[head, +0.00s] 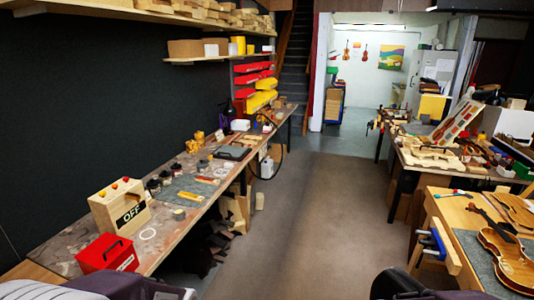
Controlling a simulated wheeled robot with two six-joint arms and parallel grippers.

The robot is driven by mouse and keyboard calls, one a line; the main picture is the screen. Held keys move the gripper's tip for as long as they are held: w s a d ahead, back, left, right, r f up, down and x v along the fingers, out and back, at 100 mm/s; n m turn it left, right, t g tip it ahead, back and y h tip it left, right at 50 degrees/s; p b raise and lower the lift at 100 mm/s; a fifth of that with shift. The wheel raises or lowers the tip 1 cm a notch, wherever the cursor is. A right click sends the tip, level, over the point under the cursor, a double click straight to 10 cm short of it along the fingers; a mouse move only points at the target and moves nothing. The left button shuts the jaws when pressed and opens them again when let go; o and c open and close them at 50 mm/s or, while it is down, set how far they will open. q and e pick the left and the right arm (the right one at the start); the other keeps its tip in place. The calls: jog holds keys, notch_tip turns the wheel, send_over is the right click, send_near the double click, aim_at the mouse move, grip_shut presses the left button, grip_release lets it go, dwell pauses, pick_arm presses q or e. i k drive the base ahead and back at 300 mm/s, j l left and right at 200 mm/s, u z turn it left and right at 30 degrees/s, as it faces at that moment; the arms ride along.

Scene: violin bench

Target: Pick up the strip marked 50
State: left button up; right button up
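No marking 50 can be read in the head view, so I cannot tell which thing is the strip. Small yellow and orange pieces lie on the grey mat (170,195) on the left bench: a yellow piece (190,196) near its front edge and a thin orange-brown piece (207,180) farther back. They are too small to read. Neither of my grippers can be made out. Dark and grey shapes at the bottom edge of the picture may be parts of my arms.
A violin body (508,262) lies on the right bench (455,215). The floor (290,230) between the benches is clear.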

aim_at(197, 199)
jog(key=i+l+u, duration=0.25)
jog(key=i+u, duration=0.25)
jog(key=i, duration=0.45)
jog(key=i+l+u, duration=0.45)
jog(key=i+l, duration=0.2)
jog(key=i, duration=0.25)
jog(key=i+l+u, duration=0.5)
jog(key=i+l, duration=0.25)
jog(key=l, duration=0.15)
